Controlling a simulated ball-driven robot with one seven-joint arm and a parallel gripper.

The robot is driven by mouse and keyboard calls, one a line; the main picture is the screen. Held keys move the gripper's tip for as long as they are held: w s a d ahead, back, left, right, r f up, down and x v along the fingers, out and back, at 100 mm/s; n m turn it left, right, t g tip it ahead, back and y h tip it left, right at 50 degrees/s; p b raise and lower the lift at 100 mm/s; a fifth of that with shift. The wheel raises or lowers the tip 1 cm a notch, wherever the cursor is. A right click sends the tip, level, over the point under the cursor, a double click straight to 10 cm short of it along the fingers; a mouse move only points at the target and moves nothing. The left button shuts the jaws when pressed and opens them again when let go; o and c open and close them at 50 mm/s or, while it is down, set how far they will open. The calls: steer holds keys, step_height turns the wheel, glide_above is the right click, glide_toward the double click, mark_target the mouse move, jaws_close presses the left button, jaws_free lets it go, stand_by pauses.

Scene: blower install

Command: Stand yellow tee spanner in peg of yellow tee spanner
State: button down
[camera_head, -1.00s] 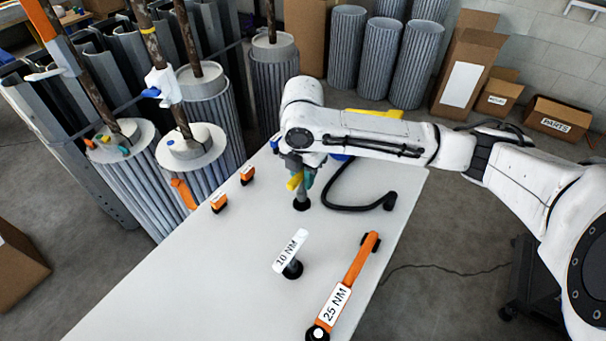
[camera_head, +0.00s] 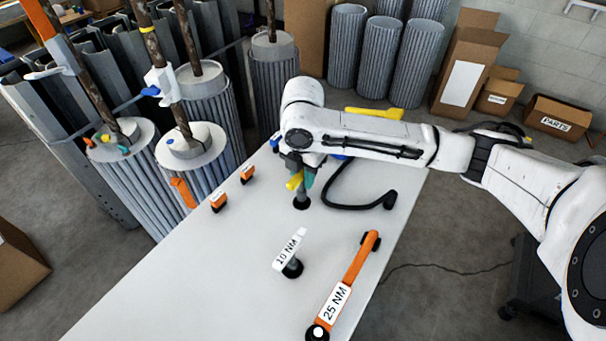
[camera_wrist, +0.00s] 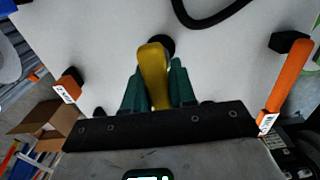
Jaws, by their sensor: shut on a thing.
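The yellow tee spanner (camera_head: 294,182) is held by my gripper (camera_head: 304,179) above the far half of the white table. In the wrist view its yellow handle (camera_wrist: 153,72) lies between the two green fingers (camera_wrist: 158,93), which are closed on it. A black round peg base (camera_head: 301,204) stands on the table right below the spanner; it also shows in the wrist view (camera_wrist: 164,42), partly behind the handle. A grey upright shaft meets this base in the head view. Whether the spanner is seated in it or just over it, I cannot tell.
A white 10 NM spanner (camera_head: 290,250) stands in a black base nearer the front. An orange 25 NM wrench (camera_head: 359,261) lies along the right edge. Two small orange items (camera_head: 218,202) sit at the left edge. A black hose (camera_head: 350,208) curves just right of my gripper.

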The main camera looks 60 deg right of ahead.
steer(key=shift+f+b, duration=0.5)
steer(key=shift+f, duration=0.3)
steer(key=c, duration=0.8)
jaws_free()
steer(key=shift+c, duration=0.2)
steer(key=shift+r, duration=0.15)
step_height(320, 180, up, 11)
steer(key=shift+f, duration=0.2)
